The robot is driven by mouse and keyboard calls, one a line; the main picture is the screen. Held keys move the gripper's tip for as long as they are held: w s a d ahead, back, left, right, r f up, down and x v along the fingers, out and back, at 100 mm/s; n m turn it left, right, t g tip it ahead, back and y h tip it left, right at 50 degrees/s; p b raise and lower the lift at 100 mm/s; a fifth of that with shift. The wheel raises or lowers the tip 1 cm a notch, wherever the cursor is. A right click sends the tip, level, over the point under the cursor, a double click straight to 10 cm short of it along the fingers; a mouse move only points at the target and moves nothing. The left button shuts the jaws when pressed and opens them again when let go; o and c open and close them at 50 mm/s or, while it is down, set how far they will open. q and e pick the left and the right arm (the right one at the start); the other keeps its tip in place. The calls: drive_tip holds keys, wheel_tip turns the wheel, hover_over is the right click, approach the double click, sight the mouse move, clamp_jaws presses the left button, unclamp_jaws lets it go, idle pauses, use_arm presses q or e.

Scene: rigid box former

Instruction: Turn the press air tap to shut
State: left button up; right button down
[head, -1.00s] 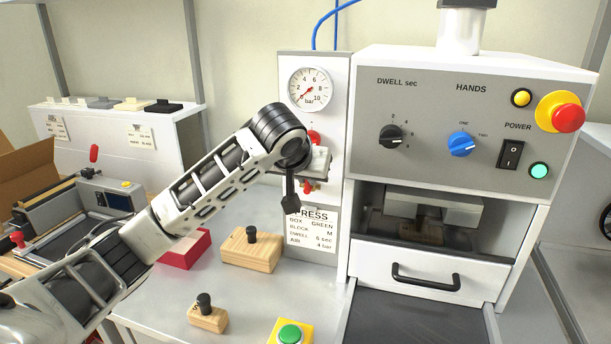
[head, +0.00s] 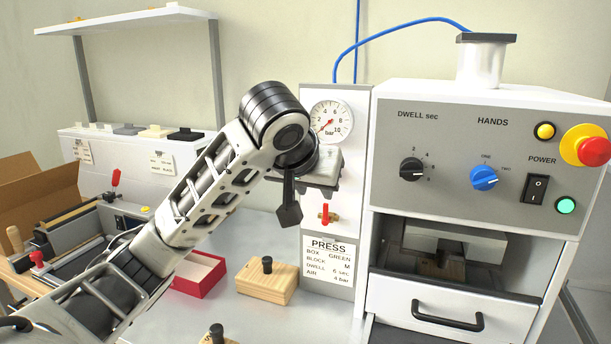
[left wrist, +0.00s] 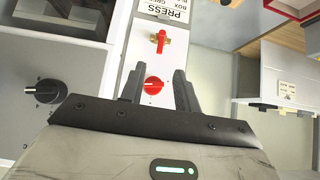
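The press air tap (head: 326,214) has a red lever on a brass body and sits low on the white panel, just above the PRESS card. Its lever stands upright, in line with the panel. It also shows in the left wrist view (left wrist: 161,41), beyond the fingertips. My left gripper (head: 326,172) is in front of the panel, above the tap and apart from it. In the left wrist view my left gripper (left wrist: 157,76) is open and empty, with a round red knob (left wrist: 153,85) showing between its fingers. That knob is hidden in the head view. My right gripper is out of view.
A pressure gauge (head: 331,121) is above the gripper, its needle at the low end. The press housing (head: 460,150) with dials and buttons stands close on the right. A wooden block (head: 266,284) and a red box (head: 200,274) lie on the bench below.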

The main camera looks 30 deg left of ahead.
use_arm(q)
drive_tip(key=v, duration=0.5)
drive_tip(key=shift+s+r+p, duration=0.1)
drive_tip(key=shift+r+p, duration=0.1)
drive_tip(key=shift+p, duration=0.2)
drive_tip(key=shift+f, duration=0.1)
